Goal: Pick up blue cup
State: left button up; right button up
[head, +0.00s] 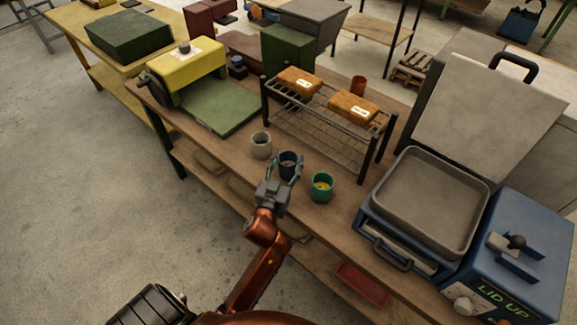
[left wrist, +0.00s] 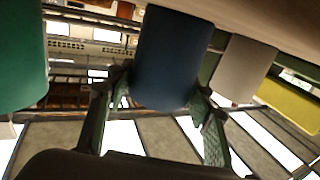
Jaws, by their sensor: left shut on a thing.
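The blue cup (head: 287,167) is dark blue and stands on the wooden bench between a grey cup and a green cup. My left gripper (head: 287,172) is at the cup, its two fingers around the sides and shut on it. In the left wrist view the blue cup (left wrist: 172,60) fills the middle, between the two fingers (left wrist: 160,110). I cannot tell whether the cup's base touches the bench. My right gripper is not in view.
The grey cup (head: 261,146) stands close on the left and the green cup (head: 321,187) close on the right. A wire rack (head: 318,120) with orange-brown blocks stands behind. A blue machine with an open lid (head: 490,110) is at right. A green board (head: 222,108) lies at left.

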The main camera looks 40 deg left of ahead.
pick_arm(q)
jog(key=c, duration=0.4)
